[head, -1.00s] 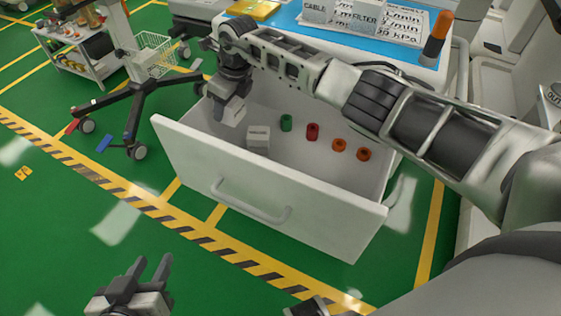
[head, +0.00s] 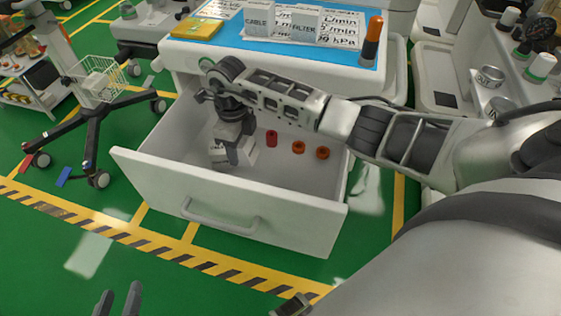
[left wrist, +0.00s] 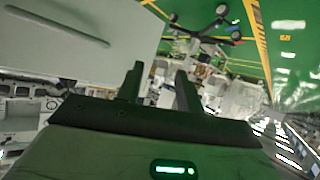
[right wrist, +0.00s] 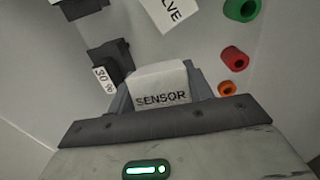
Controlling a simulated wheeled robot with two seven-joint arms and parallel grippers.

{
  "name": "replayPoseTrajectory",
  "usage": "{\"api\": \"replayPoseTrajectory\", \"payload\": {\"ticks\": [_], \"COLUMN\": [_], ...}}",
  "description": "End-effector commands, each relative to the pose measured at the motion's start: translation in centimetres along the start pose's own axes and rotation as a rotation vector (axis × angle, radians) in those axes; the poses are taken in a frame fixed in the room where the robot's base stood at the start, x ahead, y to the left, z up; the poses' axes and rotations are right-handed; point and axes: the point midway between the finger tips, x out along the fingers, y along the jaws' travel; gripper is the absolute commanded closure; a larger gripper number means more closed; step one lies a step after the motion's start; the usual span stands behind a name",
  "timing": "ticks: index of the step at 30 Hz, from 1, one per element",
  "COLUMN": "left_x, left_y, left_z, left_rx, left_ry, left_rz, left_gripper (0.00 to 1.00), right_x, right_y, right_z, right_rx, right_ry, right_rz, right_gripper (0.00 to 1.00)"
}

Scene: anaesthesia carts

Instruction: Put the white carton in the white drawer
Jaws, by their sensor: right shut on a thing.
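The white carton lettered SENSOR (right wrist: 160,84) is between the fingers of my right gripper (right wrist: 158,97), which is shut on it. In the head view my right gripper (head: 226,152) is low inside the open white drawer (head: 228,205), with a white carton face at its tips. I cannot tell whether the held carton touches the drawer floor. Another white carton (head: 246,156) is right beside the gripper, partly hidden; the right wrist view shows a carton lettered VALVE (right wrist: 172,11). My left gripper (head: 119,295) is open and empty, outside the drawer; it also shows in the left wrist view (left wrist: 158,88).
The cart's blue top (head: 345,55) stands above. A trolley with a wire basket (head: 98,78) is at left.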

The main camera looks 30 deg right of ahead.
Motion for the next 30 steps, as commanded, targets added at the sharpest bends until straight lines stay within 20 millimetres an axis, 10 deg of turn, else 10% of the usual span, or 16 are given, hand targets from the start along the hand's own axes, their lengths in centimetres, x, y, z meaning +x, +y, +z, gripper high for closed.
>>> {"api": "replayPoseTrajectory", "payload": {"ticks": [9,23,30], "left_x": [-0.3,0.3,0.0], "left_y": [0.1,-0.1,0.0], "left_z": [-0.4,-0.2,-0.6], "left_rx": [-0.013,-0.009,-0.011], "left_ry": [-0.027,-0.009,-0.013], "left_rz": [-0.004,-0.005,-0.004], "left_gripper": [0.64,0.64,0.64], "right_x": [-0.2,6.3,5.8], "right_y": [0.6,0.7,0.8], "right_z": [-8.1,-9.5,-10.7], "right_rx": [0.0,0.001,-0.005], "right_ry": [0.002,0.004,-0.261], "right_rz": [0.0,0.005,-0.015], "right_gripper": [0.73,0.73,0.73]}}
